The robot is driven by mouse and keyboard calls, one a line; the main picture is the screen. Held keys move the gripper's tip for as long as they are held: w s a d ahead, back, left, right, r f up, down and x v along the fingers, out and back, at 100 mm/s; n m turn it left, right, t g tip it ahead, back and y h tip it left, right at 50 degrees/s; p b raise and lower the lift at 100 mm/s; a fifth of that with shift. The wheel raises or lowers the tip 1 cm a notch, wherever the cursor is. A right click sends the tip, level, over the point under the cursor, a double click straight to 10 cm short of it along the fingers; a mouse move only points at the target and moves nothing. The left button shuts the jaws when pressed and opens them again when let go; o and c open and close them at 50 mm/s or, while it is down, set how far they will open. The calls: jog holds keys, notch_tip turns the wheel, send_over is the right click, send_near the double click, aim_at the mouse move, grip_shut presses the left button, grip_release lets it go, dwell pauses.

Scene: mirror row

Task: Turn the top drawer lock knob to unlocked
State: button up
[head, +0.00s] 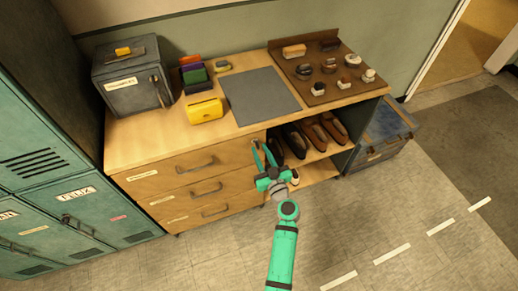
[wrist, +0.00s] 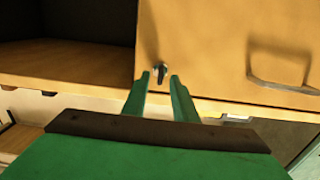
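The top drawer (head: 165,175) of the wooden cabinet is closed, with a dark bar handle (head: 197,163) on its front. In the wrist view, the small dark lock knob (wrist: 160,71) sits on the drawer front (wrist: 215,60) near its edge beside the open shelf. My gripper (head: 262,150) is at the cabinet front, at the drawer's right end. It is open, and its two green fingers (wrist: 160,79) show one on each side of the knob, apart from it. I cannot tell how deep the tips reach. In the head view the knob is too small to make out.
Shoes (head: 312,137) stand in the open shelf right of the drawers. A grey mat (head: 260,97), yellow box (head: 204,111) and brown display board (head: 335,88) are on the top. Green lockers (head: 60,200) stand left; a blue-grey case (head: 385,130) is right. The floor in front is clear.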

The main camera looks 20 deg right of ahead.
jog(key=shift+w, duration=0.85)
grip_shut()
